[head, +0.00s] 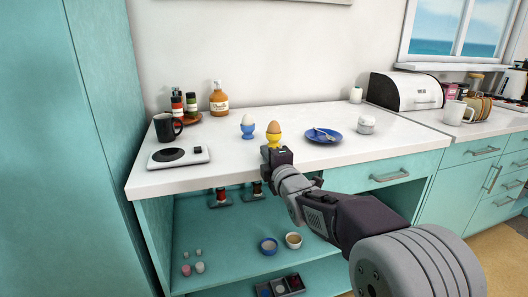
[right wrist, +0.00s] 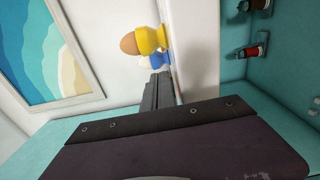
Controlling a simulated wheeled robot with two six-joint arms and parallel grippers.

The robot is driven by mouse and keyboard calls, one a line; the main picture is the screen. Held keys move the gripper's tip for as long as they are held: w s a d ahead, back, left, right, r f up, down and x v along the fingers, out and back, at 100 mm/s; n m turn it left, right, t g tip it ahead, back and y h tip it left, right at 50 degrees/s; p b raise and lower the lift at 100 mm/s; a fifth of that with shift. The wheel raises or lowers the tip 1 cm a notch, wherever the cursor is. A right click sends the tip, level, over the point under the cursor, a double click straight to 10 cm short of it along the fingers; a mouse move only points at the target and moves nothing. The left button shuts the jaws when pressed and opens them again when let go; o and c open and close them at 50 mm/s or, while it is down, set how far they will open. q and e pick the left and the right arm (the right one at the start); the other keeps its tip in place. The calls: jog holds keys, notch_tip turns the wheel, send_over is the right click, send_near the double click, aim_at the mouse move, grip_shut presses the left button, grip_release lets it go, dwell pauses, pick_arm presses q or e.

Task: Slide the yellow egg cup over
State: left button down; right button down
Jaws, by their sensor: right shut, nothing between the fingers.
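The yellow egg cup (head: 273,141) stands upright on the white counter (head: 225,168) with a brown egg (head: 274,127) in it. It also shows in the right wrist view (right wrist: 153,38), turned sideways. My right gripper (head: 275,153) is shut and empty, right in front of the cup and low near the counter's front edge. Its closed fingers (right wrist: 158,88) point toward the egg cups; I cannot tell whether they touch the yellow one. The gripper hides the cup's lower part in the head view. My left gripper is not in view.
A blue egg cup (head: 248,134) with a pale egg stands just left of the yellow one. A blue plate (head: 313,136) with cutlery and a white lidded pot (head: 366,125) stand to the right. A scale (head: 180,157) and black mug (head: 167,127) are at left.

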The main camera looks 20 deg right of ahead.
jog(key=s, duration=0.8)
jog(key=shift+d+p, duration=0.3)
jog(key=shift+p, duration=0.1)
